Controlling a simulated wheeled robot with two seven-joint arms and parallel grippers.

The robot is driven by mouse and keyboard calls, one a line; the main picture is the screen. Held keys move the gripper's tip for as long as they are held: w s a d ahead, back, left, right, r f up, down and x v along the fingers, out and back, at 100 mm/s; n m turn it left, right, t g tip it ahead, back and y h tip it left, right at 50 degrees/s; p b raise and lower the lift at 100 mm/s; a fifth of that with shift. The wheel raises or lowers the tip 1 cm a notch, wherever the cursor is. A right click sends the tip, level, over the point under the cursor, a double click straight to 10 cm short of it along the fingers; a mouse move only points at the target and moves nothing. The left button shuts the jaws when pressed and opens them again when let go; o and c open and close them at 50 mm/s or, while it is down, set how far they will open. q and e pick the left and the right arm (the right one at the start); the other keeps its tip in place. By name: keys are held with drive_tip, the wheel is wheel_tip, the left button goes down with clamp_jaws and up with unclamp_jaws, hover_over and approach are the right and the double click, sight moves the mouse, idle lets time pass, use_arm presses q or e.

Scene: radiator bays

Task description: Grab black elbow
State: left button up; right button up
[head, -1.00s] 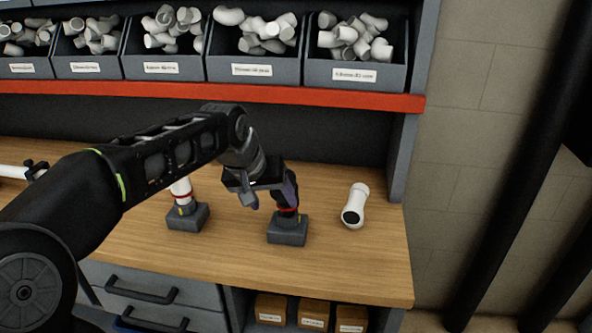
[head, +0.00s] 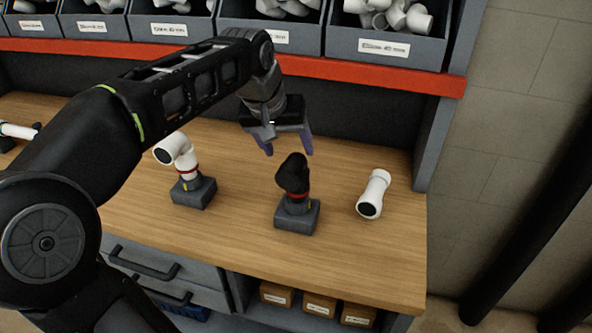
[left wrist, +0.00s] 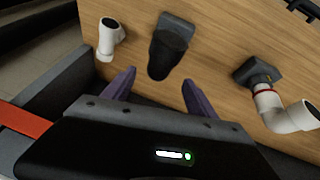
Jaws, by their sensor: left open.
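The black elbow (head: 293,176) stands upright on a grey block base (head: 297,216) with a red ring, on the wooden bench. My left gripper (head: 288,150) is open and empty, just above and behind the elbow in the head view, apart from it. In the left wrist view the black elbow (left wrist: 168,52) lies beyond and between the purple fingertips (left wrist: 158,82), not enclosed by them. My right gripper is not in view.
A white elbow (head: 176,150) stands on another grey base to the left. A loose white fitting (head: 373,194) lies to the right. A shelf with a red edge (head: 350,77) holds bins of white fittings above the bench (head: 240,240).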

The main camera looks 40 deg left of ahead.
sight(293, 157)
use_arm(q)
drive_tip(key=shift+w+f, duration=0.2)
drive_tip(key=shift+f, duration=0.35)
drive_tip(key=shift+p+x, duration=0.75)
drive_tip(key=shift+x, duration=1.9)
clamp_jaws()
drive_tip(key=shift+r, duration=0.1)
wheel_tip(293, 157, up, 10)
drive_tip(key=shift+f+b, duration=0.1)
drive_tip(key=shift+b, duration=0.3)
